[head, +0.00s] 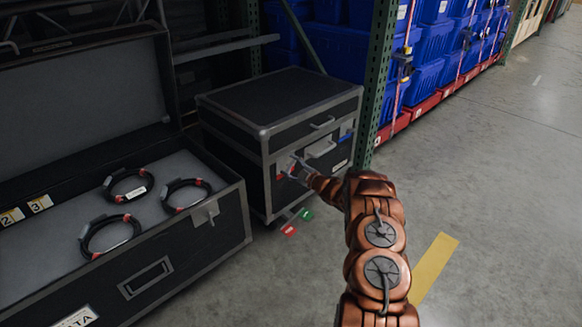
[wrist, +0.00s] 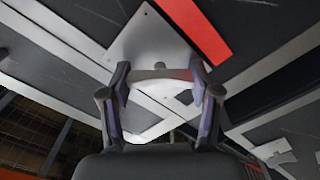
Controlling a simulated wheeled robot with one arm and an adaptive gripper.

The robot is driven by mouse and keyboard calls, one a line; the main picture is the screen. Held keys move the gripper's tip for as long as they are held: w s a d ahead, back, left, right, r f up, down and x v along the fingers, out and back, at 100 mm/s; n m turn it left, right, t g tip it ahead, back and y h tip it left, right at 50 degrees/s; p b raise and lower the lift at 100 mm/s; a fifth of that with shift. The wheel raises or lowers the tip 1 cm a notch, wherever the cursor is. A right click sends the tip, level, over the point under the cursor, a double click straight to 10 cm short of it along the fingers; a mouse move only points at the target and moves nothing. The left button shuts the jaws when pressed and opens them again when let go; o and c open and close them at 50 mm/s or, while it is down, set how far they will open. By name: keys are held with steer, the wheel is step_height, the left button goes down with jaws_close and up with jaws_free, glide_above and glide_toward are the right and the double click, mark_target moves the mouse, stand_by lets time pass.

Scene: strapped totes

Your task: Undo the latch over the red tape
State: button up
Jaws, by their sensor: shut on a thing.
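The closed black case (head: 235,125) with metal edges stands behind the open case. Red tape (head: 280,176) shows on its front beside my gripper (head: 293,168). In the wrist view the red tape (wrist: 197,28) runs beside a pale metal latch plate (wrist: 145,38). My gripper (wrist: 160,76) is shut on the latch's light bar (wrist: 158,74), with one finger at each end of it. The fingers hide part of the latch, and I cannot tell how far it is turned. Blue tape (head: 347,137) marks the case's front further right.
An open black case (head: 215,260) with several cable coils stands at the left. A red tag (head: 289,230) and a green tag (head: 306,214) show low by the closed case. A green rack post (head: 377,85) stands right of it. Floor at the right is clear.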

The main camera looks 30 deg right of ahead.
steer(key=n, duration=0.4)
steer(key=shift+a+n, duration=0.1)
steer(key=shift+n, duration=0.2)
steer(key=shift+f+n, duration=0.1)
steer(key=shift+n, duration=1.9)
steer(key=o, duration=1.2)
steer(key=shift+c, duration=0.2)
steer(key=v, duration=1.2)
